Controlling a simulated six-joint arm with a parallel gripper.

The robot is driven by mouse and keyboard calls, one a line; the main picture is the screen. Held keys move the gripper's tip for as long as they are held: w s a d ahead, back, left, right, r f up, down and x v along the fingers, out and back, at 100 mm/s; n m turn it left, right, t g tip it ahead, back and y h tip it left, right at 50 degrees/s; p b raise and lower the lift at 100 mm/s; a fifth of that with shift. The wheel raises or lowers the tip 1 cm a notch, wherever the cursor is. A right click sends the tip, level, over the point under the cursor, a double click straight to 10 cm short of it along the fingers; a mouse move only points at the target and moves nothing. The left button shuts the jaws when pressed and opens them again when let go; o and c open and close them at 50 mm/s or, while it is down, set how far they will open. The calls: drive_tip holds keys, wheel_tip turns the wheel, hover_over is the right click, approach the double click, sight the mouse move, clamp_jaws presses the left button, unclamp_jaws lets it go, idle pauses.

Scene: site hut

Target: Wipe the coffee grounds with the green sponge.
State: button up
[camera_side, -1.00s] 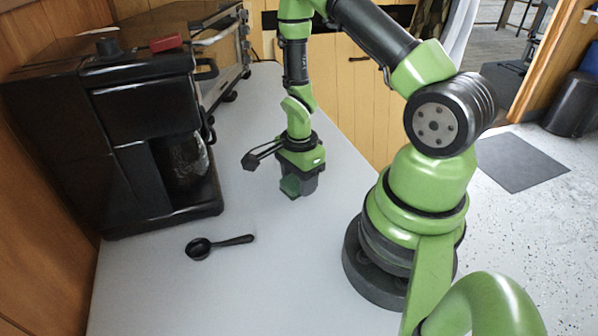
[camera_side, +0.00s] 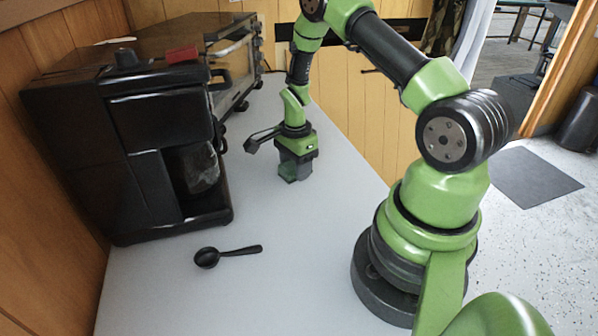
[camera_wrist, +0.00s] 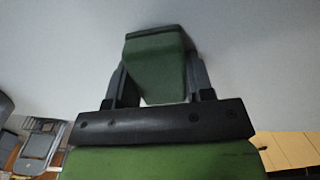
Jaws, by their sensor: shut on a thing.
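The green sponge (camera_wrist: 157,62) is held between the two fingers of my gripper (camera_wrist: 158,80) in the wrist view. In the side view the sponge (camera_side: 287,173) shows as a dark green block at the lower end of my gripper (camera_side: 293,172), low over the grey-white counter (camera_side: 320,240). I cannot tell whether its underside touches the counter. I see no coffee grounds in either view; any under the sponge or gripper are hidden.
A black coffee machine (camera_side: 165,110) with a glass pot (camera_side: 198,165) stands left of my gripper. A black scoop (camera_side: 228,256) lies in front of it. A toaster oven (camera_side: 232,70) stands at the back left.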

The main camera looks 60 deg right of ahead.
sight(309, 200)
drive_tip(key=shift+w+d, duration=0.6)
drive_tip(key=shift+s+a, duration=3.8)
wheel_tip(309, 200, up, 8)
drive_tip(key=shift+r, duration=0.15)
